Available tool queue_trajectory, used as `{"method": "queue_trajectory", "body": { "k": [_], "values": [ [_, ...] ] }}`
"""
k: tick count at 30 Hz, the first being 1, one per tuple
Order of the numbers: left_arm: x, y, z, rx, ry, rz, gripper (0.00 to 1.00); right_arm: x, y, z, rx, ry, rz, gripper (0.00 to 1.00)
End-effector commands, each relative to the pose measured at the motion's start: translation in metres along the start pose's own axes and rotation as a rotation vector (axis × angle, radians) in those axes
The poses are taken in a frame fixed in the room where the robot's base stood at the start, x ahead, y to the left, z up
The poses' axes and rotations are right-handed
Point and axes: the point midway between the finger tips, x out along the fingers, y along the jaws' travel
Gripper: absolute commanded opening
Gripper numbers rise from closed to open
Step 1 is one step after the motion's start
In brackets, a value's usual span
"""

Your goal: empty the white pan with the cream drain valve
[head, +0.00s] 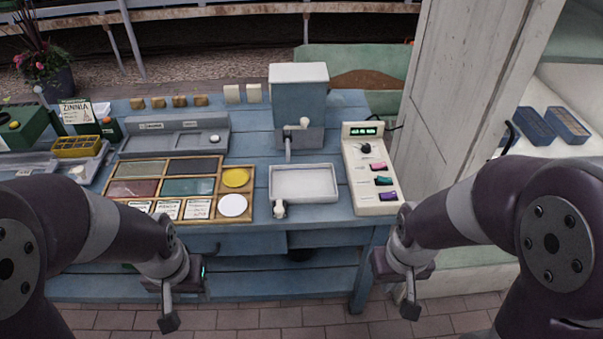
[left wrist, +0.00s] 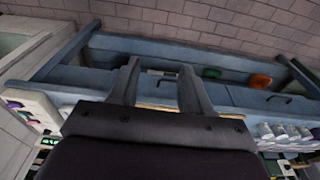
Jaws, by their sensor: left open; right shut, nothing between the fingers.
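The white pan (head: 303,182) sits on the blue table, below the grey-blue tank (head: 299,95). Its cream drain valve (head: 279,210) is at the pan's front left corner. I cannot tell whether liquid is in the pan. A tap with a cream handle (head: 297,128) is on the tank's front, behind the pan. My left gripper (head: 186,300) is open and empty in front of the table, left of the pan and apart from it. Its open fingers also show in the left wrist view (left wrist: 158,75). My right gripper (head: 409,300) is shut and empty, right of the pan, in front of the table.
A wooden tray (head: 248,192) of coloured panels lies left of the pan. A cream control box (head: 372,170) with coloured switches stands close on its right. A white wooden post (head: 455,110) rises at the right. The table's front edge lies between my grippers and the pan.

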Motion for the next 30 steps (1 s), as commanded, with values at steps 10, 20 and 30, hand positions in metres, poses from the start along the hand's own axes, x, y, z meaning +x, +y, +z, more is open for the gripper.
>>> {"method": "queue_trajectory", "body": {
  "k": [10, 20, 30],
  "values": [
    [0.027, -0.013, 0.011, -0.056, -0.035, -0.006, 0.0, 0.019, 0.0, 0.002, 0.0, 0.001, 0.0, 0.0],
    [0.194, -0.084, -0.084, 0.252, 0.454, -0.014, 0.0, 0.09, 0.0, 0.011, 0.0, 0.0, 0.0, 0.0],
    [0.127, 0.021, -0.137, 0.595, 1.145, 0.489, 0.0, 0.092, 0.0, 0.011, 0.0, 0.001, 0.0, 0.0]
  ]
}}
